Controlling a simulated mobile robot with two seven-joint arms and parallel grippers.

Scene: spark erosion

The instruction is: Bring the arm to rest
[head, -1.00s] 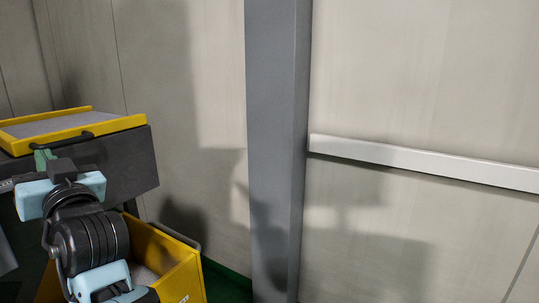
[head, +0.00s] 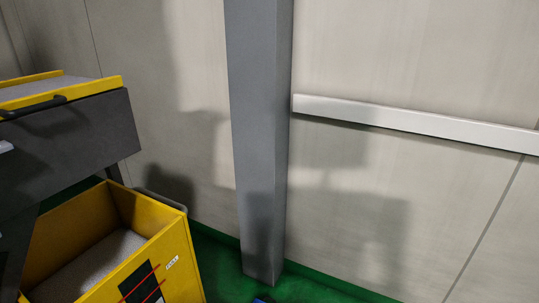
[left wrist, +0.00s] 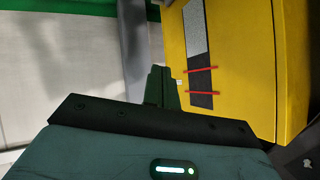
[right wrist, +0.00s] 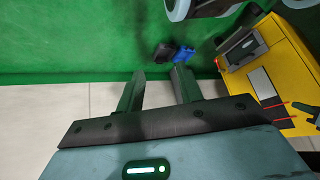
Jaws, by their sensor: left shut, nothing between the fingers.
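My left gripper (left wrist: 165,76) shows in the left wrist view with its fingers together and nothing between them. It is beside the yellow bin (left wrist: 245,60), which has a dark and grey panel with red stripes on its face. My right gripper (right wrist: 160,74) shows in the right wrist view with its two fingers apart and an empty gap between them. Neither gripper is in the head view.
In the head view, a yellow-rimmed tray (head: 95,87) tops a dark cabinet (head: 75,140) at left. The open yellow bin (head: 185,262) stands below it. A grey post (head: 262,130) and a wall rail (head: 420,122) are beyond. Small blue objects (right wrist: 184,54) lie on green floor.

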